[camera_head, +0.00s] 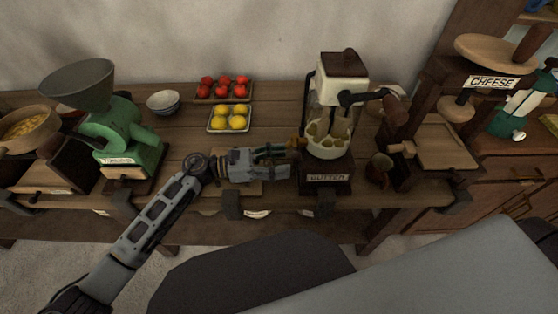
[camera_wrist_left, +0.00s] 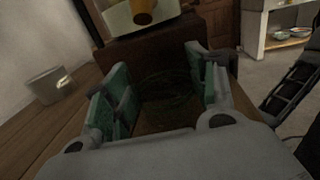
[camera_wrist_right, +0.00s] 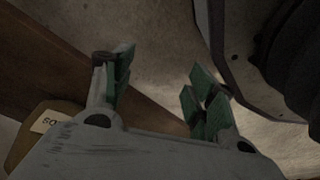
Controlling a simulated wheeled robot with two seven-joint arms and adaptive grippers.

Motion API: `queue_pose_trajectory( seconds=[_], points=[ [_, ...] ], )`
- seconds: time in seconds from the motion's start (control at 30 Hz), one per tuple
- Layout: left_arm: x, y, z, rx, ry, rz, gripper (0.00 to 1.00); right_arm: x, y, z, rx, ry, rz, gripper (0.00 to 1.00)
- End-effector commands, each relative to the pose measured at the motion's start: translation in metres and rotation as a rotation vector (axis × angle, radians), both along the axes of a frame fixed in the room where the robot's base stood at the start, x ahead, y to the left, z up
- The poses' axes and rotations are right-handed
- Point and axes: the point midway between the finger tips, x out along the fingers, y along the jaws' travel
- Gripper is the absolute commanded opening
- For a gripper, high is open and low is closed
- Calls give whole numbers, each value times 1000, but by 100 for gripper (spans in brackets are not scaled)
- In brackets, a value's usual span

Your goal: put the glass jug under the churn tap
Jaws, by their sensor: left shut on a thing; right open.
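The butter churn (camera_head: 342,68) stands on the counter, a cream top over a clear body, with a dark wooden base labelled BUTTER. A wooden tap-like piece (camera_wrist_left: 144,12) shows at the top of the left wrist view. My left gripper (camera_wrist_left: 168,95) reaches level from the left to the churn's base. Its green fingers stand apart around a faint, dark, see-through round shape (camera_wrist_left: 172,86), which looks like the glass jug. The jug's outline is hard to make out in the head view. My right gripper (camera_wrist_right: 158,85) is open and empty, away from the counter top.
A green grinder (camera_head: 125,140) stands at left, a cheese press (camera_head: 430,120) at right. A brown mug (camera_head: 379,168) is right of the churn. A red-fruit tray (camera_head: 224,98), a lemon tray (camera_head: 214,130) and a bowl (camera_head: 163,102) stand behind my left arm.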

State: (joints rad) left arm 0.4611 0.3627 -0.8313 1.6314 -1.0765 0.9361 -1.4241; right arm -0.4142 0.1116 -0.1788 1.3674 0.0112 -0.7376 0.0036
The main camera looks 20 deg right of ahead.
Motion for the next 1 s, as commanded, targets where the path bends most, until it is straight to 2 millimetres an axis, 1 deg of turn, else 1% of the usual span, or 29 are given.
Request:
queue_pose_trajectory(
  seconds=[0.2,0.33,0.53,0.77,1.0],
  points=[
    [-1,0,-4,4,4,0,29,-1,7,2,9,3,-2,57],
    [-1,0,-6,5,5,0,29,-1,7,4,8,10,-1,57],
    [-1,0,-9,6,8,-1,29,8,7,9,8,-3,1,57],
    [-2,0,-12,10,10,-1,29,9,5,11,4,5,3,57],
    [-3,1,-16,12,12,-1,29,15,7,17,5,-3,3,57]
  ],
)
